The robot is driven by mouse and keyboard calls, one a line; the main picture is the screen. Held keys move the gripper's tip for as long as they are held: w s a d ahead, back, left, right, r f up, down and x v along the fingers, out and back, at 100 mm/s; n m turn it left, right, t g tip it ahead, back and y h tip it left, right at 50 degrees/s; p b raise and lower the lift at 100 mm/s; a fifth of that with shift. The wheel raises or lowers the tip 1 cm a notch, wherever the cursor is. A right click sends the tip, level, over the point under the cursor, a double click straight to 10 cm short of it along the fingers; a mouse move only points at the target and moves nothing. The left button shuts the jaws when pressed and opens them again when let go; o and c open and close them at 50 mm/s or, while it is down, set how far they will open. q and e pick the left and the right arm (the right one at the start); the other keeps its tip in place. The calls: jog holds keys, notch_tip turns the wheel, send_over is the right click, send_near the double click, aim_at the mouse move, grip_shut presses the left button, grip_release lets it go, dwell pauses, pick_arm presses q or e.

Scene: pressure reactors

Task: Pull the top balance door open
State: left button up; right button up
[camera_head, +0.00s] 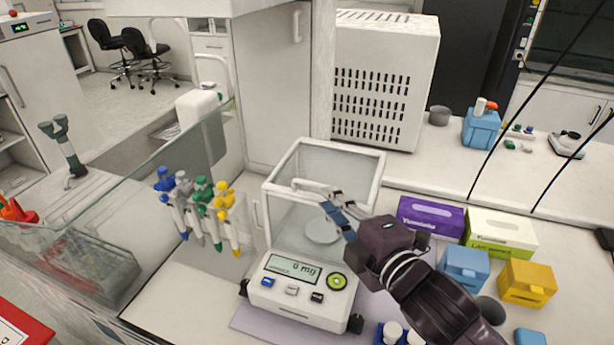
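The balance (298,292) stands on the bench in the middle of the view, its display reading 0 mg. Its glass weighing chamber has a white frame, and a round pan (322,232) shows inside. The top door (335,163) is the glass panel on top and looks closed, with a pale handle (308,186) at its front edge. My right gripper (333,204) reaches in from the lower right, its fingertips at the right end of the handle. The fingers overlap the handle, so whether they grip it cannot be told. My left gripper is not in view.
Coloured pipettes (200,208) stand left of the balance, near a glass panel (150,190). A purple box (430,216), a green-white box (500,232), and blue (463,268) and yellow (526,283) boxes lie to the right. A white vented cabinet (385,80) stands behind.

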aim_at(314, 186)
jog(key=x, duration=0.1)
jog(key=p+x, duration=0.1)
jog(key=x, duration=0.2)
jog(key=shift+r, duration=0.25)
jog(key=shift+p+x, duration=0.4)
jog(key=shift+x, duration=0.6)
jog(key=shift+w+f, duration=0.1)
jog(key=shift+f, duration=0.05)
grip_shut()
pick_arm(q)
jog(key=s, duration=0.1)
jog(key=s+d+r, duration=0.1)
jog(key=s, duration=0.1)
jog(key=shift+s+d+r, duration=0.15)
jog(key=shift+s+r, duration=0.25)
